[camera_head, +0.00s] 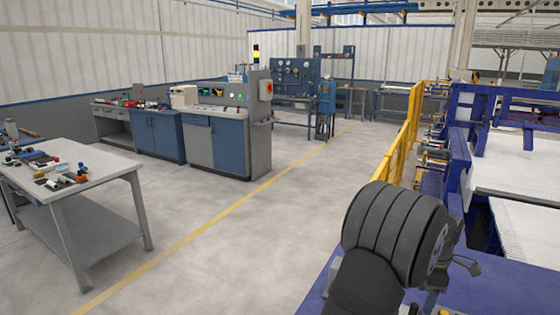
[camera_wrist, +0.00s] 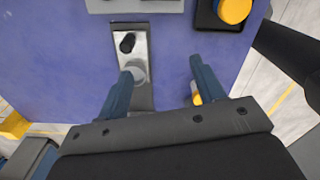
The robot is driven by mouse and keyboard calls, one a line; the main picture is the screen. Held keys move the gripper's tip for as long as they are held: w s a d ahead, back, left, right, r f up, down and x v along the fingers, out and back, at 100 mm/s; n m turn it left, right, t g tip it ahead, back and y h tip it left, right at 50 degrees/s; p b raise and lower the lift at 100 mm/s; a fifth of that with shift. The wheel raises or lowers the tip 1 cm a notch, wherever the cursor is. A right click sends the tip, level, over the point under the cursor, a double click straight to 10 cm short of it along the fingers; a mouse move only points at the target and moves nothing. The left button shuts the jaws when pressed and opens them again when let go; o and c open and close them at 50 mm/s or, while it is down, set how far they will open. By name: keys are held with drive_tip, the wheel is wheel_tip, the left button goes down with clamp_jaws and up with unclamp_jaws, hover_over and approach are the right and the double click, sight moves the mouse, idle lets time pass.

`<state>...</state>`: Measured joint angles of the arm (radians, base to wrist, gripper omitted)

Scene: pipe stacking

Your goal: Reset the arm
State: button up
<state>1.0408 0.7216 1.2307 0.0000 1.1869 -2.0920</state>
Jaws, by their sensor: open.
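My gripper (camera_wrist: 162,66) is open in the wrist view, its two blue-grey fingers spread apart over a purple-blue tabletop (camera_wrist: 72,55). Nothing shows held between them. A metal plate (camera_wrist: 138,45) with a dark round piece (camera_wrist: 127,42) and a pale cylinder (camera_wrist: 134,72) lies by the left finger. In the head view my black arm fills the lower right over the same blue tabletop (camera_head: 510,298); the gripper end is mostly hidden behind the arm.
A yellow round piece (camera_wrist: 234,10) sits on a dark base at the top of the wrist view. In the head view, a yellow railing (camera_head: 405,135) and blue-framed machine (camera_head: 458,150) stand beyond the arm. A workbench (camera_head: 100,158) stands left; open floor lies between.

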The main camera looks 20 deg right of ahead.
drive_tip(key=w+f, duration=0.2)
drive_tip(key=w, duration=0.1)
drive_tip(key=w+a+f, duration=0.1)
drive_tip(key=w+f, duration=0.1)
drive_tip(key=w, duration=0.2)
drive_tip(key=w+a+f, duration=0.1)
drive_tip(key=w+f, duration=0.1)
drive_tip(key=w, duration=0.1)
drive_tip(key=shift+w+f, duration=0.3)
drive_tip(key=shift+w, duration=0.05)
